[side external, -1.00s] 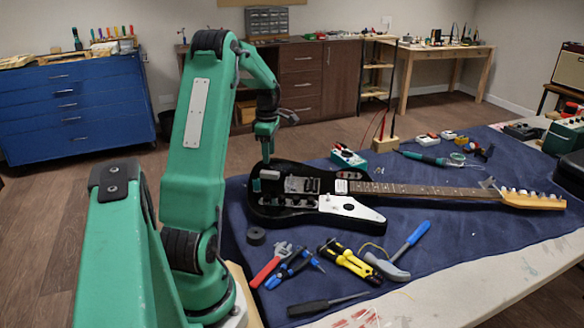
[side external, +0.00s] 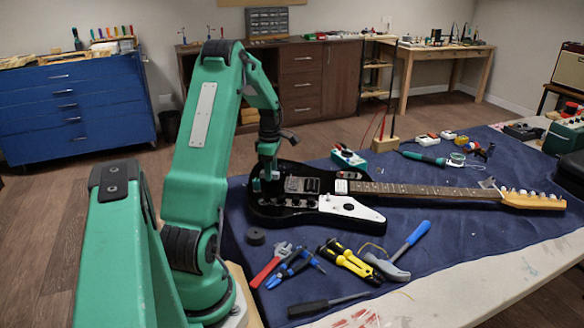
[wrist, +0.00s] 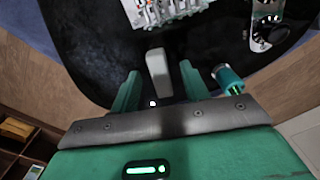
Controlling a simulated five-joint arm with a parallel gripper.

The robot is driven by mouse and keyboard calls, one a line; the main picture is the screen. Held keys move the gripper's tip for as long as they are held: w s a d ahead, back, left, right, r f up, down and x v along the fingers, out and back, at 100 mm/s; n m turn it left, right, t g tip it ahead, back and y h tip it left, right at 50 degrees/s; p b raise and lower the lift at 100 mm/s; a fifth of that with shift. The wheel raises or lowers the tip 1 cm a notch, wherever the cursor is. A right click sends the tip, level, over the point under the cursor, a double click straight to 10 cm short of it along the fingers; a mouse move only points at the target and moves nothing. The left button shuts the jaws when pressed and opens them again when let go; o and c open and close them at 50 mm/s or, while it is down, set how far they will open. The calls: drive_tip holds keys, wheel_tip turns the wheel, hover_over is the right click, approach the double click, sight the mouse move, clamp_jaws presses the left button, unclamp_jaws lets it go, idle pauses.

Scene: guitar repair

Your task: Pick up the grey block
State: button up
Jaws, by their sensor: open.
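The grey block (wrist: 158,72) lies on the black body of the guitar in the wrist view, close to the bridge hardware. My gripper (wrist: 160,88) is open, with one green finger on each side of the block and a visible space between each finger and it. In the side external view my gripper (side external: 266,180) is low over the left end of the guitar body. There the fingers hide most or all of the block.
The black guitar (side external: 350,207) lies on a blue mat (side external: 440,240), its neck pointing right. A green-and-silver cylinder (wrist: 229,78) is just right of my right finger. Pliers (side external: 347,262), a hammer (side external: 400,252) and a screwdriver (side external: 325,304) lie in front.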

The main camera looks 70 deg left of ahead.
drive_tip(key=shift+c, duration=0.3)
clamp_jaws()
idle(0.4)
drive_tip(key=shift+r, duration=0.45)
wheel_tip(320, 180, up, 3)
drive_tip(key=shift+r, duration=0.2)
drive_tip(key=w+d+r, duration=0.4)
drive_tip(key=d+r, duration=0.2)
drive_tip(key=d, duration=0.4)
drive_tip(key=shift+w+d+r, duration=0.3)
drive_tip(key=shift+w+d, duration=0.05)
